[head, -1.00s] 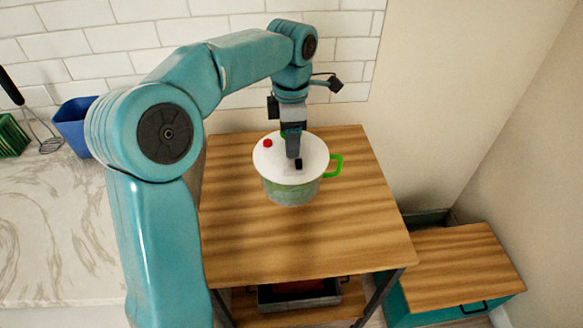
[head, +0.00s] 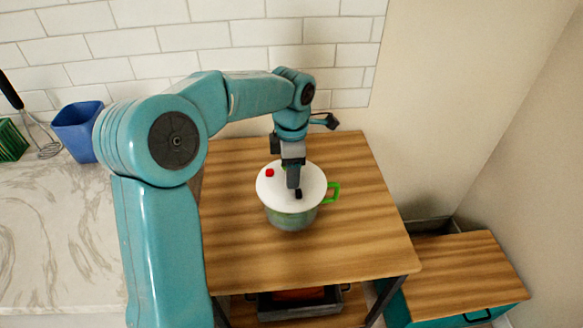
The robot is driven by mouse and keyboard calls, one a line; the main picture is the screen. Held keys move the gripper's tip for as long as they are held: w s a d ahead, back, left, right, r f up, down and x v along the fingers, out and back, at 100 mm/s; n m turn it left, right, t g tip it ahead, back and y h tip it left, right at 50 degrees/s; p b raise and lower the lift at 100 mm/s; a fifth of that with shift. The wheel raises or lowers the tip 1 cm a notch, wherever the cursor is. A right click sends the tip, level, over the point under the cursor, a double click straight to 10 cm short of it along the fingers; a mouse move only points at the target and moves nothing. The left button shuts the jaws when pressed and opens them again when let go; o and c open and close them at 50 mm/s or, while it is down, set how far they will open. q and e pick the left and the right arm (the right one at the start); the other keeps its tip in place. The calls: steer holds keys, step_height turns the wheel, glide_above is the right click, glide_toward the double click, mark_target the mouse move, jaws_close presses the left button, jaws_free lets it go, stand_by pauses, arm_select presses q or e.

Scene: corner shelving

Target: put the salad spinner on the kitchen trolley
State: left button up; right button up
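The salad spinner (head: 276,194) has a white lid with a red button, a clear greenish bowl and a green handle on its right. It is upright over the middle of the wooden top of the kitchen trolley (head: 340,250). I cannot tell whether its base touches the top. My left gripper (head: 296,191) points down at the middle of the lid and is shut on the spinner there; its fingertips partly hide the grip point. My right gripper is not in view.
A marble counter (head: 50,230) on the left holds a blue container (head: 78,130), a whisk (head: 45,145) and a green rack (head: 10,140). A tray (head: 300,302) sits on the trolley's lower shelf. A low wood-topped cabinet (head: 460,270) stands right. The trolley top around the spinner is clear.

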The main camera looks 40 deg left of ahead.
arm_select(q)
steer(key=shift+o, duration=1.2)
steer(key=shift+r, duration=0.45)
step_height(320, 180, up, 11)
steer(key=p, duration=0.2)
steer(key=shift+r, duration=0.2)
steer(key=shift+s+d, duration=0.1)
